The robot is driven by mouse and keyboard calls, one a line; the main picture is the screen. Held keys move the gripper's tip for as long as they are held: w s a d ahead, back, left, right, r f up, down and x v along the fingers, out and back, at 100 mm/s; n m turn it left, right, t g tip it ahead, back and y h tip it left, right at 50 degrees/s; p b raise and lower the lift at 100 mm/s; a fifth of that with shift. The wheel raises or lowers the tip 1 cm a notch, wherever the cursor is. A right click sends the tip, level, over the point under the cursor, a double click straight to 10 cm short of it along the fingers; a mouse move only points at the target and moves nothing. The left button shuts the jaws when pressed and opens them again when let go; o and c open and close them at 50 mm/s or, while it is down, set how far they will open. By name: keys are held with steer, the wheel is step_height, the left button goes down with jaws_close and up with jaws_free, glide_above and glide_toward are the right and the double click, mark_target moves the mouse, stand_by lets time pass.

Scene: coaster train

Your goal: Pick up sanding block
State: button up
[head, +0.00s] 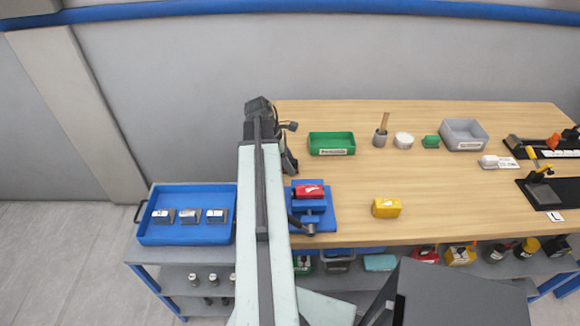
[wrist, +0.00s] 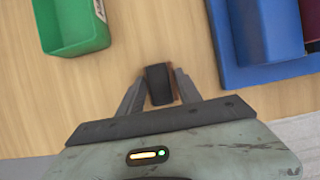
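A small dark block with brown sides, which looks like the sanding block (wrist: 158,84), sits between the fingers of my gripper (wrist: 160,88) in the wrist view. The fingers are on both sides of it and appear to press on it. Whether it rests on the wooden bench or hangs just above it is not clear. In the head view my gripper (head: 288,155) is over the left end of the bench (head: 440,210), between the green bin and the blue vise. My arm hides the block there.
The green bin (head: 332,144) stands close by; the blue vise (head: 313,214) holds a red piece (head: 309,191). A yellow block (head: 386,207) lies to the right. A blue tray (head: 187,237) with several metal pieces is at left.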

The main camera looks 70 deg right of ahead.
jaws_close()
step_height(320, 180, up, 10)
steer(key=p, duration=1)
steer(key=shift+r, duration=0.15)
